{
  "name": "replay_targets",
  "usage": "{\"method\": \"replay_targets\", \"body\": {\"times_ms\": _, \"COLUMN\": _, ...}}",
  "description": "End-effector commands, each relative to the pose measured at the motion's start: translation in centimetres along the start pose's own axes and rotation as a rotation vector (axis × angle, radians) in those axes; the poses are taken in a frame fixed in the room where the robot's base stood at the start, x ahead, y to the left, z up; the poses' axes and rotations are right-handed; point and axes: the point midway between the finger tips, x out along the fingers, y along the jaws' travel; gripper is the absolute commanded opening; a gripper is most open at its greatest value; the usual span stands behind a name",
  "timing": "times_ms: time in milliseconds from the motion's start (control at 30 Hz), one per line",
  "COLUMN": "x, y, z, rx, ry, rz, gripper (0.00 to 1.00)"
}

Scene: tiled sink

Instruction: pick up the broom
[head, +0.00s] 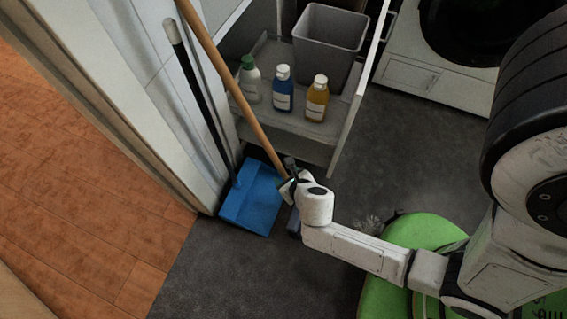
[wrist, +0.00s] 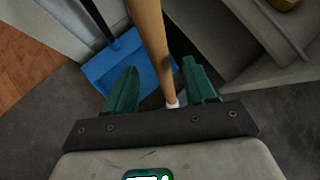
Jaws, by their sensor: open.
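The broom (head: 232,85) leans with its long wooden handle slanting from the top left down to my gripper. Its lower end is mostly hidden behind my arm in the head view. My gripper (head: 289,178) is low, at the lower part of the handle. In the wrist view, the handle (wrist: 149,35) comes down between the two green fingers of my open gripper (wrist: 160,72). There is a visible gap on the left side; I cannot tell whether the right finger touches it. A white collar (wrist: 172,103) shows at the handle's lower end.
A blue dustpan (head: 252,200) with a black handle stands left of the broom against the wall. An open drawer (head: 308,143) holds several bottles and a grey bin (head: 328,40). A washing machine (head: 440,75) is at the upper right.

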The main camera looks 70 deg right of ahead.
Motion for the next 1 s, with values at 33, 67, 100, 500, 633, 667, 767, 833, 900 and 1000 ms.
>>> {"method": "replay_targets", "body": {"times_ms": 33, "x": 0.6, "y": 0.0, "z": 0.0, "rx": 0.001, "ry": -0.001, "rz": -0.001, "gripper": 0.55}}
{"method": "replay_targets", "body": {"times_ms": 67, "x": 0.7, "y": 0.0, "z": 0.0, "rx": 0.001, "ry": -0.001, "rz": -0.001, "gripper": 0.55}}
{"method": "replay_targets", "body": {"times_ms": 100, "x": 0.9, "y": 0.0, "z": 0.0, "rx": 0.001, "ry": 0.0, "rz": -0.001, "gripper": 0.55}}
{"method": "replay_targets", "body": {"times_ms": 500, "x": 5.7, "y": 0.0, "z": -0.1, "rx": 0.004, "ry": -0.001, "rz": -0.001, "gripper": 0.55}}
{"method": "replay_targets", "body": {"times_ms": 633, "x": 6.0, "y": -0.1, "z": 0.0, "rx": 0.003, "ry": 0.001, "rz": -0.001, "gripper": 0.55}}
{"method": "replay_targets", "body": {"times_ms": 667, "x": 6.0, "y": -0.1, "z": 0.0, "rx": 0.003, "ry": 0.001, "rz": -0.001, "gripper": 0.55}}
{"method": "replay_targets", "body": {"times_ms": 767, "x": 6.0, "y": -0.1, "z": 0.0, "rx": 0.003, "ry": 0.001, "rz": 0.0, "gripper": 0.55}}
{"method": "replay_targets", "body": {"times_ms": 833, "x": 6.0, "y": -0.1, "z": 0.0, "rx": 0.003, "ry": 0.001, "rz": 0.0, "gripper": 0.53}}
{"method": "replay_targets", "body": {"times_ms": 900, "x": 6.0, "y": -0.1, "z": 0.0, "rx": 0.003, "ry": 0.001, "rz": 0.0, "gripper": 0.46}}
{"method": "replay_targets", "body": {"times_ms": 1000, "x": 6.0, "y": -0.1, "z": 0.0, "rx": 0.003, "ry": 0.001, "rz": 0.0, "gripper": 0.37}}
